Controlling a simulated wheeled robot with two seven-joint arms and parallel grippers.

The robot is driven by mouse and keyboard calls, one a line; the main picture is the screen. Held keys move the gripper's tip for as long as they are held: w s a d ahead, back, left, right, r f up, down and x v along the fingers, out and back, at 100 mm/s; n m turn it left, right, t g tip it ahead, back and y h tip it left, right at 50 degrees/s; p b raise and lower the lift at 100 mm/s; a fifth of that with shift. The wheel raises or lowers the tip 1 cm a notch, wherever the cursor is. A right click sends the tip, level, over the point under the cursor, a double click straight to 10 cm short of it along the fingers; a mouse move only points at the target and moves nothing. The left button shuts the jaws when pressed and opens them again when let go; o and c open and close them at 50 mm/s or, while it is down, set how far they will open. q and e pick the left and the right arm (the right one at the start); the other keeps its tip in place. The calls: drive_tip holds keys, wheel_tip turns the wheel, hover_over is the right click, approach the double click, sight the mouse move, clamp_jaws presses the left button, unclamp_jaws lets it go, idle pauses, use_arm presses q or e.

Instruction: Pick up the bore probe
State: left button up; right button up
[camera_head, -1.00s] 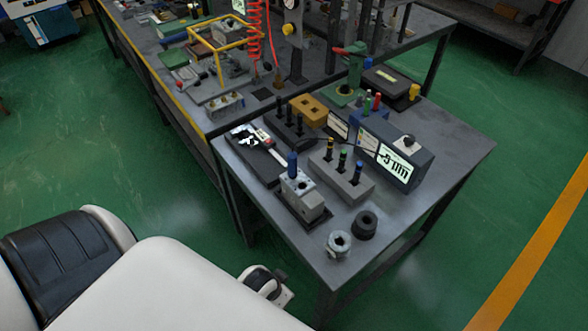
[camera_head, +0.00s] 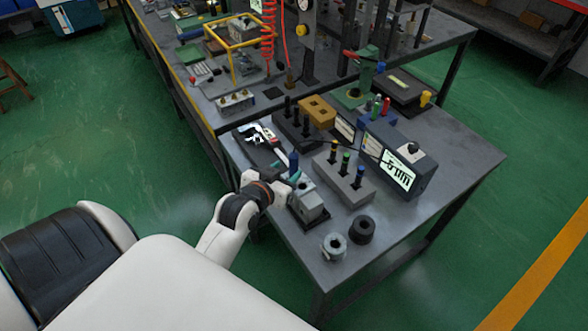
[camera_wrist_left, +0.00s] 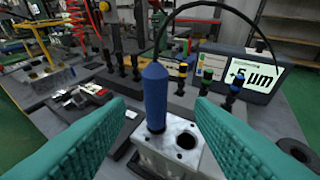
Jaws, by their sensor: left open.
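The bore probe (camera_head: 293,163) has a blue cylindrical handle. It stands upright in a bore of the grey metal valve block (camera_head: 310,205). In the left wrist view the blue bore probe (camera_wrist_left: 155,97) rises from the block's top, with a black cable arching from its upper end, and an empty bore shows in the block (camera_wrist_left: 172,160) beside it. My left gripper (camera_head: 286,173) is open at the block's near left side. In the wrist view its teal fingers (camera_wrist_left: 158,108) flank the probe with gaps on both sides. My right gripper is not in view.
Two rings, one silver (camera_head: 334,246) and one dark (camera_head: 361,229), lie near the table's front edge. A grey holder (camera_head: 340,182) with colour-topped plugs and the gauge display unit (camera_head: 399,160) stand right of the probe. A caliper (camera_head: 264,139) lies behind it.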

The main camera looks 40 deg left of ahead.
sight(297, 160)
use_arm(q)
drive_tip(key=x, duration=0.3)
drive_tip(key=shift+a, duration=0.1)
drive_tip(key=shift+p+x, duration=0.9)
drive_tip(key=shift+x, duration=1.7)
drive_tip(key=shift+a, duration=0.15)
drive_tip(key=shift+s, duration=0.1)
drive_tip(key=shift+c, duration=0.4)
clamp_jaws()
